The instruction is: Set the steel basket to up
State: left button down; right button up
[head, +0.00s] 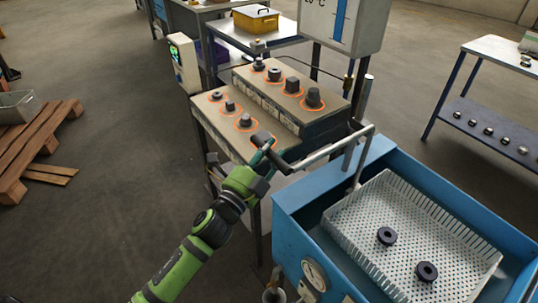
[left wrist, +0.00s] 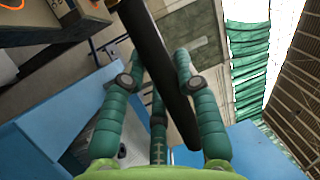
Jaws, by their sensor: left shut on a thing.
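The steel basket (head: 345,225) is a pale perforated tray inside the blue tank (head: 292,212) at the lower right of the head view. Two black rings (head: 387,236) (head: 427,271) lie on its floor. A grey lever (head: 325,152) with a dark grip (head: 283,163) reaches left from a post at the tank's back. My left gripper (head: 266,148) is shut on the dark grip at the lever's left end. In the left wrist view, the dark grip (left wrist: 155,55) runs between the green fingers of the gripper (left wrist: 155,80). My right gripper is out of view.
A stepped bench (head: 250,133) with several dark parts in orange rings stands just behind my left gripper. A metal table (head: 505,55) with a lower shelf is at the right, and a wooden pallet (head: 40,140) at the left.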

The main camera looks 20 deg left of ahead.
pick_arm(q)
notch_tip(320, 180, up, 6)
jog(key=p, duration=0.3)
jog(key=shift+r, duration=0.15)
jog(key=shift+a+r+p, duration=0.1)
jog(key=shift+r+p, duration=0.2)
jog(key=shift+p, duration=0.1)
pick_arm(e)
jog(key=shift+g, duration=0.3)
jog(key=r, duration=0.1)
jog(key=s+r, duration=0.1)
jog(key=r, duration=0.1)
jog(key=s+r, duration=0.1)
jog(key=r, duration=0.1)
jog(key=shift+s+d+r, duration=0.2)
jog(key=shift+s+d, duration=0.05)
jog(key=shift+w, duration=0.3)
pick_arm(q)
jog(key=c, duration=0.9)
grip_release()
jog(key=shift+w, duration=0.1)
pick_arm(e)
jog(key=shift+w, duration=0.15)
pick_arm(q)
jog(key=shift+f, duration=0.15)
